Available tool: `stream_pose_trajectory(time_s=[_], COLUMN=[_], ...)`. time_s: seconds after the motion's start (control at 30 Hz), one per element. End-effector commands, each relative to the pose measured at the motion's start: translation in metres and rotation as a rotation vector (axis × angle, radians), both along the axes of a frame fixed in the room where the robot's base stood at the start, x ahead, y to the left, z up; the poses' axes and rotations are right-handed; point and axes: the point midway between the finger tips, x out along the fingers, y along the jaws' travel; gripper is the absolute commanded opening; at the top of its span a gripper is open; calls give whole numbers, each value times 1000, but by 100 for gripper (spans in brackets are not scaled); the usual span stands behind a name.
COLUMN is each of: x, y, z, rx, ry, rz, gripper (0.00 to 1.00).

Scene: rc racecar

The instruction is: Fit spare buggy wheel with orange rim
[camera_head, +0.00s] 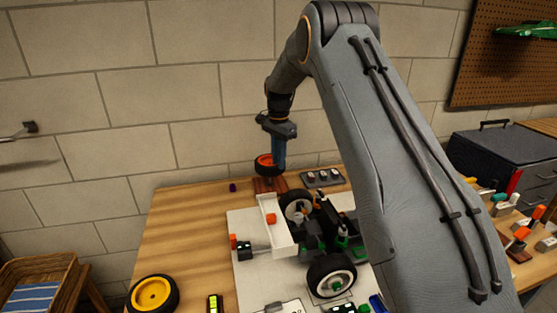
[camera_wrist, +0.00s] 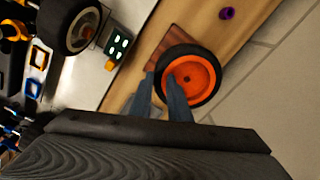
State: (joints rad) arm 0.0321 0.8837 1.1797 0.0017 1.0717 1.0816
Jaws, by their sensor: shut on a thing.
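The spare wheel (camera_wrist: 190,76) has a black tyre and an orange rim; it also shows in the head view (camera_head: 265,161). My gripper (camera_wrist: 172,90) is shut on this wheel's tyre edge. In the head view my gripper (camera_head: 277,150) points down at the far side of the table, with the wheel above or at a dark red-brown block (camera_head: 270,184); the gap is hard to tell. The buggy (camera_head: 318,232) stands on a pale mat (camera_head: 246,273), with a white-rimmed wheel (camera_head: 331,277) at its near side. Part of the buggy is hidden behind my arm.
A yellow-rimmed wheel (camera_head: 153,294) lies at the table's front left. A grey tray with small parts (camera_head: 323,178) sits behind the buggy. A small purple piece (camera_head: 233,187) lies near the back edge. The wooden tabletop (camera_head: 190,225) left of the mat is mostly clear.

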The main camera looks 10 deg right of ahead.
Motion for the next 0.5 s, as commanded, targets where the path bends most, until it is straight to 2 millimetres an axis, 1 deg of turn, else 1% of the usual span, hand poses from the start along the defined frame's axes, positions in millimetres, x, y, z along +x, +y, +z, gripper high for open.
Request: stream_pose_trajectory(time_s=[0.23, 0.5], x=[0, 0], y=[0, 0], z=[-1, -7], rx=[0, 0], ry=[0, 0], rz=[0, 0], gripper=[0, 0])
